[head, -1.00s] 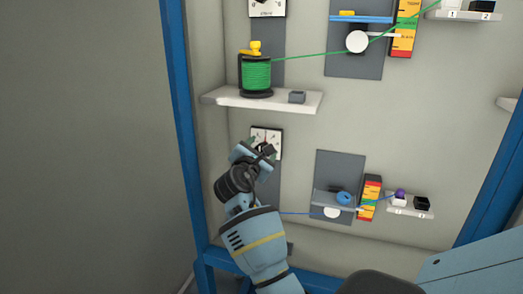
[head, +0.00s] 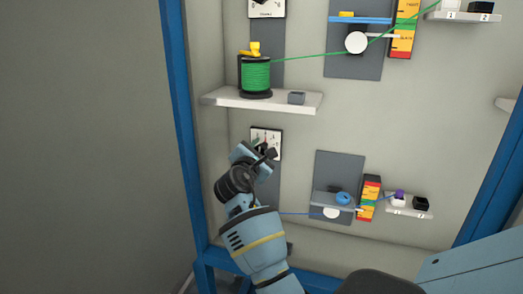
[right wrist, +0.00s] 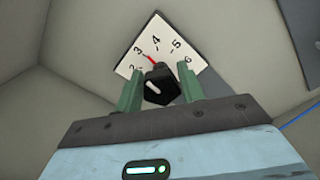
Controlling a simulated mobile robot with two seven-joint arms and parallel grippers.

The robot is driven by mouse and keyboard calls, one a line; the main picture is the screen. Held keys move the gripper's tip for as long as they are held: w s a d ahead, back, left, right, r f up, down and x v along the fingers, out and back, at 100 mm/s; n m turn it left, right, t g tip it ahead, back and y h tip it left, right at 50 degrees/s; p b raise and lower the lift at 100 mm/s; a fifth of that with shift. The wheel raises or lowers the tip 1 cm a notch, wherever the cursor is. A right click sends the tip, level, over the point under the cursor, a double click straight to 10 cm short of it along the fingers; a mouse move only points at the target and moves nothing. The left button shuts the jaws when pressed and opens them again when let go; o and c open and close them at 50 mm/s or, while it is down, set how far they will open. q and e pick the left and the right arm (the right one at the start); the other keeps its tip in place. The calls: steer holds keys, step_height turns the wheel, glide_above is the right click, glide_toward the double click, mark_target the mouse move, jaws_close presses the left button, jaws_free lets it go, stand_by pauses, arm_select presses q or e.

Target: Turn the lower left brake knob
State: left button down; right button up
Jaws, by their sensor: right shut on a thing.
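The lower left brake knob is a black knob (right wrist: 160,88) with a white mark, in front of a white dial plate (right wrist: 158,45) with numbers and a red pointer. The pointer stands between 3 and 4 in the right wrist view. My right gripper (right wrist: 160,92) has its two green fingers on either side of the knob and is shut on it. In the head view the same gripper (head: 264,154) covers the lower part of the dial plate (head: 266,137). My left gripper is not in view.
A shelf (head: 225,97) above holds a green spool (head: 256,75) with a yellow knob. To the right are a grey panel (head: 340,165) with a blue cable, a colored scale (head: 370,190) and a small shelf (head: 410,212). A blue frame post (head: 175,100) stands at left.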

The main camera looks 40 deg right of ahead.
steer(key=m, duration=0.3)
steer(key=shift+f, duration=0.1)
steer(key=shift+m, duration=1.7)
steer(key=o, duration=1)
steer(key=shift+c, duration=0.2)
steer(key=shift+s+a, duration=0.1)
steer(key=v, duration=0.7)
steer(key=shift+s+a, duration=0.15)
steer(key=shift+a, duration=0.1)
steer(key=shift+f, duration=0.1)
